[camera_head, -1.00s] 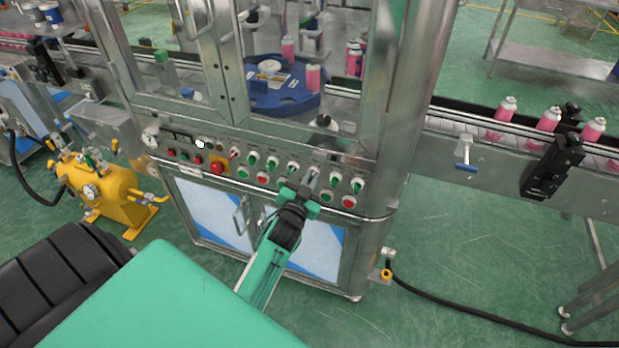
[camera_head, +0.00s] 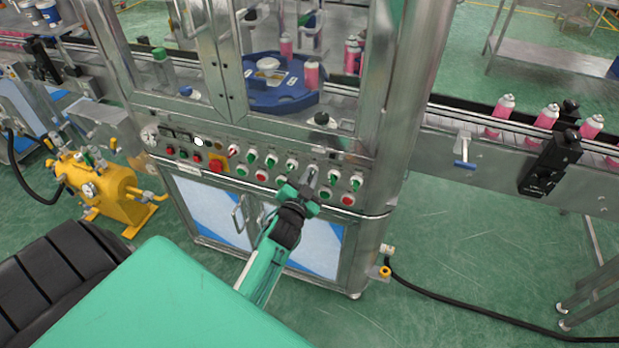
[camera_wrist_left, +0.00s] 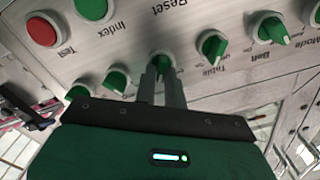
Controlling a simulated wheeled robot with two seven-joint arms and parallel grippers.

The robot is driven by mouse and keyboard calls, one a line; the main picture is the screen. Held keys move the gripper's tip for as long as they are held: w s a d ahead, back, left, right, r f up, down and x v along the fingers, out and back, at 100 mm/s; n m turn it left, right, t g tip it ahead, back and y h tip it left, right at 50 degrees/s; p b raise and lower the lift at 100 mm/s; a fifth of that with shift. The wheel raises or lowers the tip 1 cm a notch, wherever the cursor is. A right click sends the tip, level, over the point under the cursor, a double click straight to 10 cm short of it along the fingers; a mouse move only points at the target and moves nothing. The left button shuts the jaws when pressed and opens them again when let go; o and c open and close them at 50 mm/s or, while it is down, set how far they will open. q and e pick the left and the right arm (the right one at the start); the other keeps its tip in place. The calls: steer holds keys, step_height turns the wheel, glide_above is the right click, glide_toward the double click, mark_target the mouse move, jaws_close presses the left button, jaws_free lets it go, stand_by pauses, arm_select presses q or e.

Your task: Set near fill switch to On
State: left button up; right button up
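The control panel carries a row of green selector knobs. The labels "Table" and "Belt" appear upside down in the left wrist view, but I cannot read a near fill label. My left gripper (camera_head: 309,178) is at the panel's upper row; it also shows in the left wrist view (camera_wrist_left: 161,80). Its two fingers are close together, with their tips at one green selector knob (camera_wrist_left: 161,61), which they partly hide. Whether they press on it cannot be told. Two more knobs (camera_head: 333,175) (camera_head: 357,181) sit to its right in the head view. My right gripper is not in view.
Below the knobs are green and red push buttons (camera_head: 347,200). A red emergency button (camera_head: 216,166) sits on yellow farther left. A conveyor (camera_head: 460,125) with pink cans runs at right. A yellow pump unit (camera_head: 105,190) stands on the floor at left.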

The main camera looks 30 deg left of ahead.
arm_select(q)
steer(key=o, duration=0.3)
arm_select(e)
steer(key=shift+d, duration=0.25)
arm_select(q)
steer(key=shift+s, duration=0.1)
